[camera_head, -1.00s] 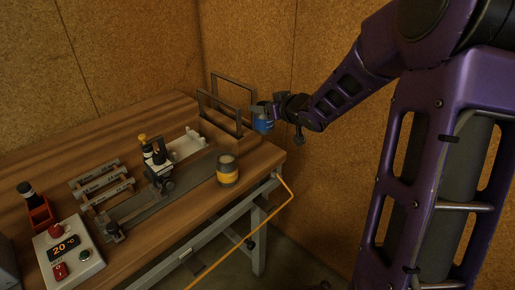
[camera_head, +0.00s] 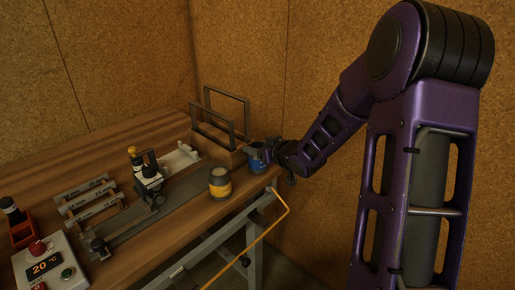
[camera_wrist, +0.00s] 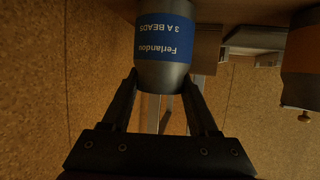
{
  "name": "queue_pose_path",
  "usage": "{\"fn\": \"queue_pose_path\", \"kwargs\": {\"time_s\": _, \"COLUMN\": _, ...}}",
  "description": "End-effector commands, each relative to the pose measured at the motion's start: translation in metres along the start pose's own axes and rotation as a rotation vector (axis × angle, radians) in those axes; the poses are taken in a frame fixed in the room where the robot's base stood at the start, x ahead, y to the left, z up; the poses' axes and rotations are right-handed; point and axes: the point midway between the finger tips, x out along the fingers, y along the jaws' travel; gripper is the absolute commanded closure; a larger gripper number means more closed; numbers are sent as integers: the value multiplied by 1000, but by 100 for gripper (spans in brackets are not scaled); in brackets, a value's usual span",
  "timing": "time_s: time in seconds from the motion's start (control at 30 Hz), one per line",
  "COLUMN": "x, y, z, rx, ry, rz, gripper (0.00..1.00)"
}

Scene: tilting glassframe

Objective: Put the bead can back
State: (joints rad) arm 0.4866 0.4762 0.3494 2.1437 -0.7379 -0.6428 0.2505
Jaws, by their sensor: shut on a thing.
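The bead can (camera_head: 257,161) is a dark grey can with a blue label. In the wrist view its label (camera_wrist: 166,38) reads "3 A BEADS", upside down in the picture. My gripper (camera_head: 264,153) is shut on the can, with one finger on each side in the wrist view (camera_wrist: 162,82). The can is upright at the right end of the bench, beside the wooden base of the grey frames. It is low over or on the bench top; I cannot tell whether its bottom touches.
A yellow-labelled can (camera_head: 219,183) stands on the bench to the left; its orange side also shows in the wrist view (camera_wrist: 301,58). Two grey upright frames (camera_head: 227,102) stand behind. A rail with a microscope-like device (camera_head: 150,178) lies further left. An orange cable (camera_head: 285,208) hangs at the bench's right edge.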

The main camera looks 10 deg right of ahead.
Motion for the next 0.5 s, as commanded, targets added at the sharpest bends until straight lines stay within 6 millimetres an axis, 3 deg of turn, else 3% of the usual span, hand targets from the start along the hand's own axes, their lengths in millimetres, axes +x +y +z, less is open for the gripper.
{"fn": "queue_pose_path", "kwargs": {"time_s": 0.1, "x": 2, "y": 0, "z": 3, "rx": 0, "ry": 1, "rz": 0, "gripper": 100}}
{"fn": "queue_pose_path", "kwargs": {"time_s": 0.13, "x": 1, "y": 0, "z": 2, "rx": 0, "ry": 0, "rz": 0, "gripper": 35}}
{"fn": "queue_pose_path", "kwargs": {"time_s": 0.2, "x": 1, "y": 0, "z": 2, "rx": 0, "ry": 0, "rz": 0, "gripper": 22}}
{"fn": "queue_pose_path", "kwargs": {"time_s": 0.27, "x": 1, "y": 0, "z": 2, "rx": 0, "ry": 0, "rz": 0, "gripper": 11}}
{"fn": "queue_pose_path", "kwargs": {"time_s": 0.5, "x": 1, "y": 0, "z": 2, "rx": 0, "ry": 0, "rz": 0, "gripper": 10}}
